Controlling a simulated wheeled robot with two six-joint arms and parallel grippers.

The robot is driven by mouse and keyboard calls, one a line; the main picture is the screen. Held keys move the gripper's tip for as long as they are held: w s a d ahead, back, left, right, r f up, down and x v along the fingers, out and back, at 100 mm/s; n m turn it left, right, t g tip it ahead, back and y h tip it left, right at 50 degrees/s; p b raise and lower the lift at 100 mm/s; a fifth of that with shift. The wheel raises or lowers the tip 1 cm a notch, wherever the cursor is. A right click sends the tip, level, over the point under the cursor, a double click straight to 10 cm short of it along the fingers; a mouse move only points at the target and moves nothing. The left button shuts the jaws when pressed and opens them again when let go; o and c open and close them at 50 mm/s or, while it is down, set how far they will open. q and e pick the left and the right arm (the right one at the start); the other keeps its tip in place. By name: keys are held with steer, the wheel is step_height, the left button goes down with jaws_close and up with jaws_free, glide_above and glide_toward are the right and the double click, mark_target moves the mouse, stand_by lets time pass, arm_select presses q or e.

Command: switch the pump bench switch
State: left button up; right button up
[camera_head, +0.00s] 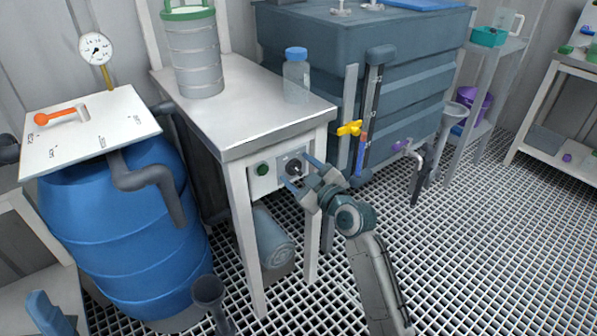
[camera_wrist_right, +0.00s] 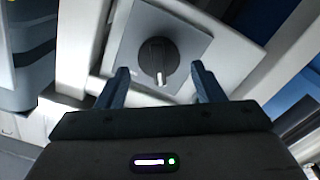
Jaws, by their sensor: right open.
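The pump bench (camera_head: 228,153) is a white table with a control box under its top. On the box's front, a grey plate (camera_head: 282,167) carries the dark rotary switch (camera_head: 294,168). In the right wrist view the switch knob (camera_wrist_right: 158,62) is round and black with a raised grip and a pale pointer line pointing toward my gripper. My right gripper (camera_head: 299,172) is open in front of the plate. Its two fingertips (camera_wrist_right: 158,78) stand on either side of the knob, with gaps visible; contact cannot be told. My left gripper is not in view.
A green button (camera_head: 262,169) sits left of the switch. A clear blue-capped bottle (camera_head: 297,80) and a steel canister (camera_head: 193,55) stand on the bench. A blue barrel (camera_head: 125,230) is left, a large grey tank (camera_head: 420,50) right. Open grating floor (camera_head: 490,230) lies at right.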

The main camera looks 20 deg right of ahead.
steer(key=shift+w+a, duration=0.1)
steer(key=shift+w, duration=0.15)
steer(key=c, duration=1)
steer(key=shift+o, duration=0.2)
